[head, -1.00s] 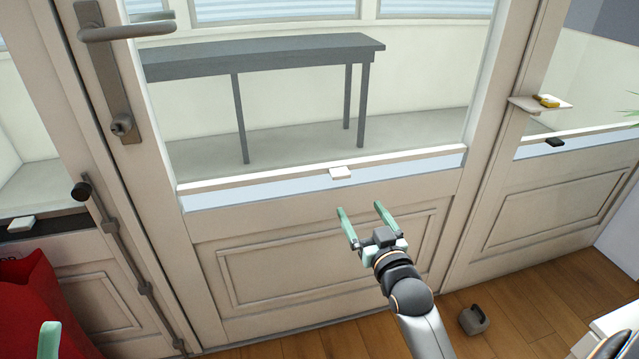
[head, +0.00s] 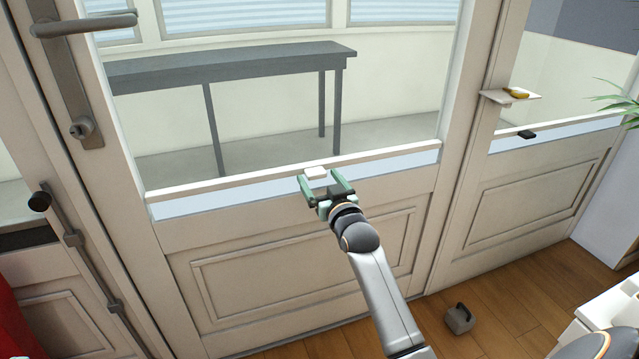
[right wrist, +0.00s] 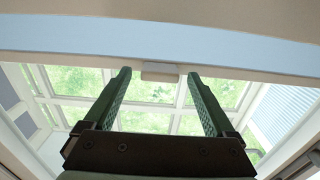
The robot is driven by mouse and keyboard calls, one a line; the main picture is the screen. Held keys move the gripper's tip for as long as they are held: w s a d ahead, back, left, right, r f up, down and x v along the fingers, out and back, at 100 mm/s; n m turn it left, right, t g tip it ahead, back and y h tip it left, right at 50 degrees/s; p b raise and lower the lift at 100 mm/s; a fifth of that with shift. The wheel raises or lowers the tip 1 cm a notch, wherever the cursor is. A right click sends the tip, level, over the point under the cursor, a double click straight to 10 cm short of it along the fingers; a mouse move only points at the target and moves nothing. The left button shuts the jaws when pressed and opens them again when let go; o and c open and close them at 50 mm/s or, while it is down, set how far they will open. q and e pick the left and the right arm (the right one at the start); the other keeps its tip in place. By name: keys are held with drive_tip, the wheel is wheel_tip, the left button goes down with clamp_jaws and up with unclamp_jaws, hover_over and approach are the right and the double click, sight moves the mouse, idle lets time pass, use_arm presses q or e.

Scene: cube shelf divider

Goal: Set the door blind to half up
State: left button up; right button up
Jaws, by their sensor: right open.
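The door blind (head: 225,193) is a pale blue strip with a white rail along its top, low in the door's glass. A small white handle (head: 316,173) sits at the middle of the rail. My right gripper (head: 325,181) is open, with its green fingers pointing at the door on either side of the handle's place. In the right wrist view, the handle (right wrist: 160,71) shows between the two fingertips (right wrist: 158,80), with space on both sides. I cannot tell whether the fingertips reach past it. My left gripper is not in view.
A door lever (head: 85,24) and a locking bar (head: 80,245) are at the left. A grey doorstop-like block (head: 459,318) lies on the wooden floor. A dark table (head: 230,65) is behind the glass.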

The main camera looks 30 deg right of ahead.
drive_tip(key=shift+w, duration=0.2)
clamp_jaws()
idle(0.7)
